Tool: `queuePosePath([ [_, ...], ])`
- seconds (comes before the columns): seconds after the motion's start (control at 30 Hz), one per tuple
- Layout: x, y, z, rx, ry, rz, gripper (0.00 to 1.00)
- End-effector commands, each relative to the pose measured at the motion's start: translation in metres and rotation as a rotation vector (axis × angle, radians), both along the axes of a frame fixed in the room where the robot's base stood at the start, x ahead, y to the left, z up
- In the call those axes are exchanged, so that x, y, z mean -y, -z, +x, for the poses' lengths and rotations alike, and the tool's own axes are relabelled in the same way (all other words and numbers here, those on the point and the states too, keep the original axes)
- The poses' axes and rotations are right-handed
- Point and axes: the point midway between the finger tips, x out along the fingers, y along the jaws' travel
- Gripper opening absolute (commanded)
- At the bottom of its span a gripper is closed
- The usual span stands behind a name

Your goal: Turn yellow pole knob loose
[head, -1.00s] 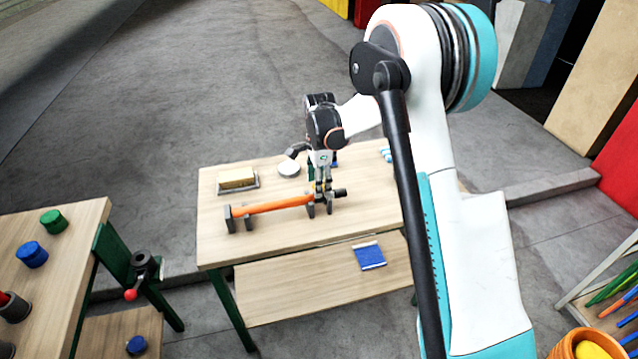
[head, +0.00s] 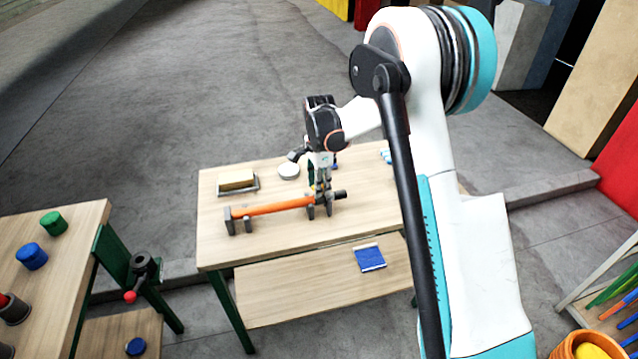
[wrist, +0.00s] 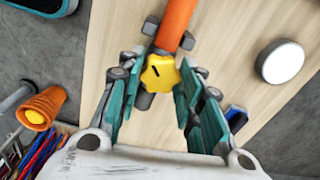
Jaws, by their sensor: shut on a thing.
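The yellow knob (wrist: 157,73), star-shaped with a dark slot mark on its face, sits at the end of the orange pole (wrist: 175,27) in the wrist view. My gripper (wrist: 160,78) has its teal and grey fingers on either side of the knob, shut on it. In the head view the orange pole (head: 275,207) lies across grey brackets on the table. My gripper (head: 321,190) points down over the pole's right end, and its fingers mostly hide the knob there. A dark pole end (head: 340,194) sticks out to the right.
A yellow block on a grey tray (head: 238,183) and a round white-topped object (head: 288,171) stand on the wooden table (head: 225,252). A blue packet (head: 369,257) lies on the lower shelf. Another table (head: 75,235) with coloured caps is at left. The table's front left is clear.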

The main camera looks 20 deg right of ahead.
Motion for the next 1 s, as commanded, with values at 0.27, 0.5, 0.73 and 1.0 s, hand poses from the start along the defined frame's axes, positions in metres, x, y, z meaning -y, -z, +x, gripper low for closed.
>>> queuePosePath([
  [0.27, 0.0001, 0.0002, -0.0004, 0.000, -0.227, 0.000, 0.10],
  [0.5, 0.0002, 0.0002, -0.0006, -0.001, -0.457, 0.000, 0.10],
  [0.73, 0.0004, 0.0002, -0.0008, -0.001, -0.676, 0.000, 0.10],
  [1.0, 0.0006, 0.0002, -0.0008, 0.000, -0.932, 0.000, 0.10],
])
